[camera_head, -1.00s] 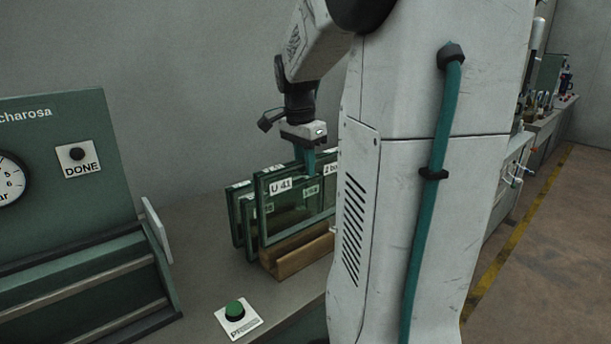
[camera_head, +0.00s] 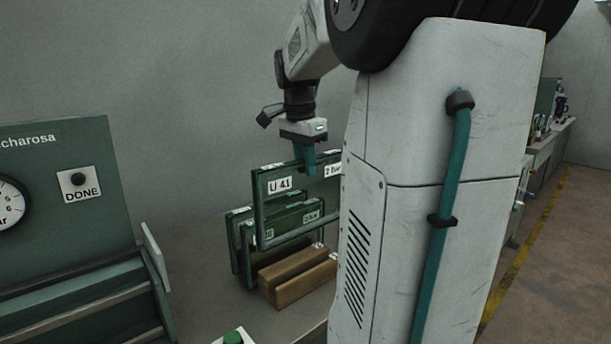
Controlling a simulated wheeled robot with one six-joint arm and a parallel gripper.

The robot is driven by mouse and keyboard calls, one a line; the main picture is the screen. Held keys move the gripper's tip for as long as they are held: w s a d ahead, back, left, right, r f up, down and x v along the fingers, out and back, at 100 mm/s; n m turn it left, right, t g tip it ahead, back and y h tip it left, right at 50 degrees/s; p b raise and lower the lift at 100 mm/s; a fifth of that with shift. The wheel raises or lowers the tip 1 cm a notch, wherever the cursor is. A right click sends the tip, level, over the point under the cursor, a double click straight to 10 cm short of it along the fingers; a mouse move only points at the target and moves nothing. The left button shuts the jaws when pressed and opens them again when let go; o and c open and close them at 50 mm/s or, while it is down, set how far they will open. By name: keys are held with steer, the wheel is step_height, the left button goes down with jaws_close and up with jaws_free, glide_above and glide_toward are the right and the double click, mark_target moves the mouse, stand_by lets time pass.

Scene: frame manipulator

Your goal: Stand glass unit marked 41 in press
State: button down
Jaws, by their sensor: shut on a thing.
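The glass unit marked U 41 (camera_head: 279,185) is a dark-framed upright pane with white labels, the right one partly hidden by my own arm's body. My gripper (camera_head: 307,170) is shut on its top edge and holds it above the wooden rack (camera_head: 292,284).
Other glass units (camera_head: 238,245) stand in the rack, behind the held one. A green push button (camera_head: 233,337) sits at the bench front. Bare bench (camera_head: 195,265) lies between press and rack. A far bench with bottles (camera_head: 560,100) stands at right.

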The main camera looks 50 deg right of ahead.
steer(key=shift+r, duration=2.9)
